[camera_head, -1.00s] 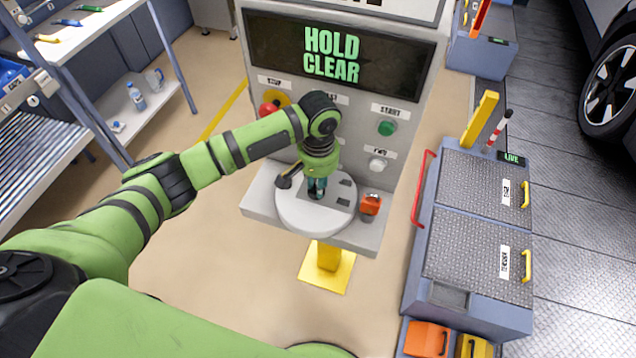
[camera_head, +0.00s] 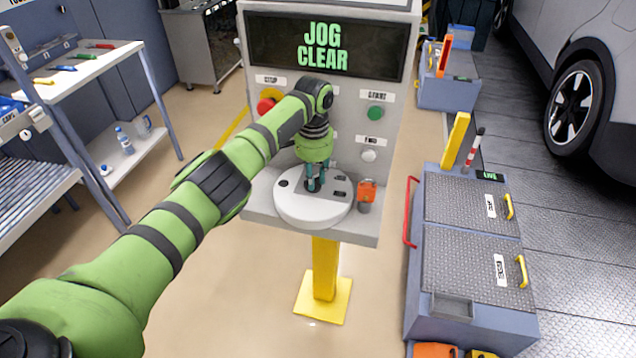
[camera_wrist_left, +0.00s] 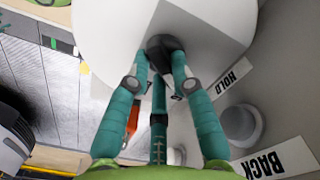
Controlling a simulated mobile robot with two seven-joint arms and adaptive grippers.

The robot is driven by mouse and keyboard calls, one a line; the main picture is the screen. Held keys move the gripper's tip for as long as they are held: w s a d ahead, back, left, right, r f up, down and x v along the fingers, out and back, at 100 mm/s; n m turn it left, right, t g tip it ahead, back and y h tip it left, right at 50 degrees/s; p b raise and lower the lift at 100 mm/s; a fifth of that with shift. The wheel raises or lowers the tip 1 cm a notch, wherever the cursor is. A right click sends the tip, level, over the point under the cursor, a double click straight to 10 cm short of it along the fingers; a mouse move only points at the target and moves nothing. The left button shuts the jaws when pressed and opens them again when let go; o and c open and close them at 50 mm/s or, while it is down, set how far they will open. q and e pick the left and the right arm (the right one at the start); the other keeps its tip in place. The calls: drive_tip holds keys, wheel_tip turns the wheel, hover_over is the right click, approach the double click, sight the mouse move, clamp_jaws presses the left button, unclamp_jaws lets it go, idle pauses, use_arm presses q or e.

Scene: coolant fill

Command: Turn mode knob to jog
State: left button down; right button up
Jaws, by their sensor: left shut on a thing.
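The display (camera_head: 325,46) on the grey console reads "JOG CLEAR". My left gripper (camera_head: 314,187) points down over the round pale plate (camera_head: 308,215) on the console's shelf. In the left wrist view, its teal fingers (camera_wrist_left: 163,62) are closed around a dark knob-like piece (camera_wrist_left: 163,43) at a pale surface, which I take to be the mode knob. The fingers hide much of it, and its pointing direction cannot be told. A "HOLD" label (camera_wrist_left: 235,76) shows beside it. My right gripper is not in view.
A red button (camera_head: 267,104), a green START button (camera_head: 375,112) and a white button (camera_head: 369,156) are on the panel. An orange piece (camera_head: 367,190) stands right of the plate. A blue-grey cabinet (camera_head: 420,265) is at right, shelves (camera_head: 90,85) at left.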

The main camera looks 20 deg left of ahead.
use_arm(q)
drive_tip(key=shift+m, duration=0.9)
drive_tip(key=c, duration=1.1)
unclamp_jaws()
drive_tip(key=shift+o, duration=0.2)
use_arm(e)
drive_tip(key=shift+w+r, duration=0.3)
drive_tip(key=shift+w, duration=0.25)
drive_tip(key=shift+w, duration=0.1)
use_arm(q)
wheel_tip(320, 180, up, 12)
